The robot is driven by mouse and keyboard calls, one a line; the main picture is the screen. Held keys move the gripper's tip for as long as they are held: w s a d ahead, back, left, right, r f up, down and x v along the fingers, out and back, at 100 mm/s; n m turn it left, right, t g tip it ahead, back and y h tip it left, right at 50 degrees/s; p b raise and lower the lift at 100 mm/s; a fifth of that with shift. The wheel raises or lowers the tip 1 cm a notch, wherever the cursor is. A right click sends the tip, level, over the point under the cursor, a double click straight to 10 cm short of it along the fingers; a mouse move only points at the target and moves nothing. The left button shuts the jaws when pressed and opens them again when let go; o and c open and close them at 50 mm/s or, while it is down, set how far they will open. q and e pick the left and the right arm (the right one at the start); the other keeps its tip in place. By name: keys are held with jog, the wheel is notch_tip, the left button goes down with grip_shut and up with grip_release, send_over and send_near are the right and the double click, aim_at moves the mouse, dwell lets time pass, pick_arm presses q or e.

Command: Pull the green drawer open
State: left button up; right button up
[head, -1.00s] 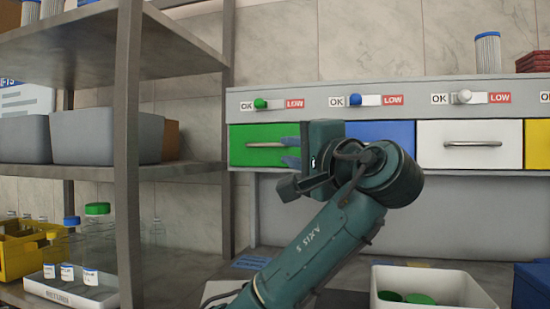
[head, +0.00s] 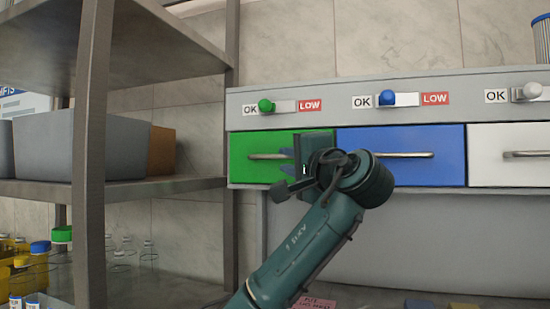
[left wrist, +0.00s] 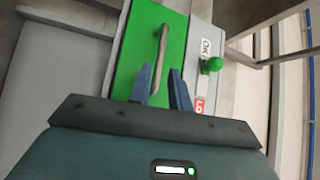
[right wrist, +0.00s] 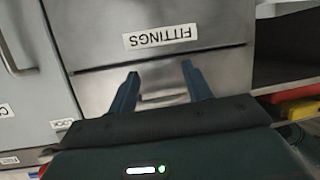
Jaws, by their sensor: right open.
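The green drawer (head: 245,167) is at the left of the drawer row in the head view, its front level with the blue drawer beside it. Its bar handle (head: 265,156) runs across the front. My left gripper (head: 286,158) is at the handle's right part and hides that end. In the left wrist view the handle (left wrist: 163,48) reaches in between the parted fingers of my left gripper (left wrist: 161,74), nearer the left finger, with a gap on the other side. I cannot tell whether a finger touches it. My right gripper (right wrist: 160,75) is open and empty in the right wrist view.
The blue drawer (head: 360,172) and white drawer (head: 500,170) are to the right. Above the green drawer is a green slider knob (head: 266,105) at OK. A metal shelf post (head: 93,190) stands left. In the right wrist view, a drawer labelled FITTINGS (right wrist: 200,55) faces the gripper.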

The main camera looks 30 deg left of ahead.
aim_at(276, 157)
pick_arm(q)
jog(key=x, duration=0.6)
jog(key=shift+w+a, duration=0.2)
jog(key=shift+a, duration=0.05)
grip_shut()
